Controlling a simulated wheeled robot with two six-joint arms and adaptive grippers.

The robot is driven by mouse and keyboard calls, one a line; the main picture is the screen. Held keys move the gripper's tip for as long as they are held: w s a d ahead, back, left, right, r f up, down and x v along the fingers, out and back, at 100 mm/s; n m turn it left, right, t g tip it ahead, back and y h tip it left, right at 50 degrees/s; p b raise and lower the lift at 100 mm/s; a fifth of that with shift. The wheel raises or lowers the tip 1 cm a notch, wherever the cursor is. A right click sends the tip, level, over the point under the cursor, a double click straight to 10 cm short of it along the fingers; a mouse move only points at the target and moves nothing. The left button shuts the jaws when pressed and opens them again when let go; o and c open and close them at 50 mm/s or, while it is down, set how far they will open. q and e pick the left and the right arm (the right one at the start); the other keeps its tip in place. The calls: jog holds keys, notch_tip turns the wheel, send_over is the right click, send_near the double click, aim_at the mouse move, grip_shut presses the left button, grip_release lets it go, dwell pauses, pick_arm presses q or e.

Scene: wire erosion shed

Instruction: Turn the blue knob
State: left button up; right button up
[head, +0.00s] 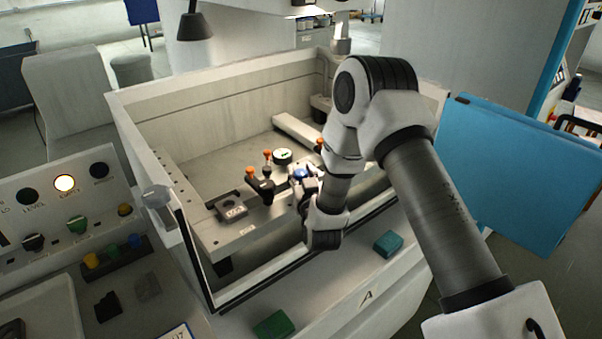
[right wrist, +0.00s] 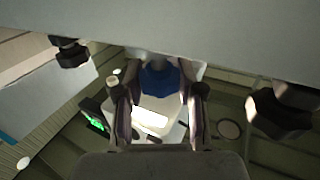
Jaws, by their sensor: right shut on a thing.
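The blue knob (head: 300,173) is inside the open tank, at the near end of the fixtures on the work table. My right arm reaches in over the tank's right side, and my right gripper (head: 304,187) is at the knob, partly hidden by its own wrist. In the right wrist view the blue knob (right wrist: 160,82) lies between the two fingers of my right gripper (right wrist: 158,112). The fingers are shut on it. The exact contact is hard to see in the shadow. My left gripper is in neither view.
The tank wall (head: 250,303) rises around the work table. Orange-topped clamps (head: 267,156) and a grey block (head: 231,207) stand close to the gripper. Green blocks (head: 388,243) lie on the front ledge. A control panel (head: 60,213) is at left, and a blue door (head: 520,170) at right.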

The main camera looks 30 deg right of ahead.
jog(key=shift+d+n+t+y, duration=0.1)
jog(key=shift+n+t+y, duration=0.4)
jog(key=shift+y, duration=0.4)
jog(key=shift+n+y, duration=0.7)
jog(key=shift+y, duration=0.2)
jog(key=o, duration=1.2)
jog(key=shift+c, duration=0.2)
jog(key=s+a, duration=0.2)
jog(key=s, duration=0.9)
jog(key=shift+s, duration=0.4)
jog(key=shift+a, duration=0.1)
